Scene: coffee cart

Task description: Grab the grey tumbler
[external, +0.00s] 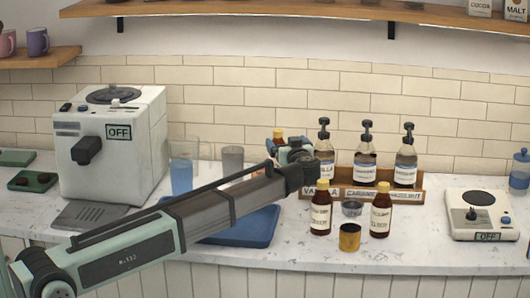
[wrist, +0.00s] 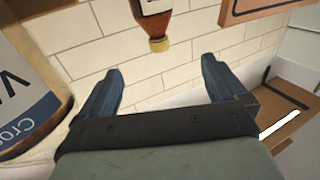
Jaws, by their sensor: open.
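A grey, tumbler-like cup (external: 232,158) stands on the counter behind my arm, which hides its lower part. A small grey metal cup (external: 352,208) stands at the front between two brown bottles; I cannot tell for certain which is the tumbler. My gripper (external: 292,150) is at the left end of the wooden bottle rack, to the right of the taller grey cup. In the wrist view my gripper (wrist: 160,65) has its blue fingers spread with nothing between them. Neither grey cup can be made out there.
The wooden rack (external: 415,194) holds labelled pump bottles (external: 364,168). Brown bottles (external: 320,215) and a gold cup (external: 349,238) stand in front. A clear jug with blue content (external: 182,177) is left of the taller grey cup. A blue tray (external: 245,228) lies under my arm.

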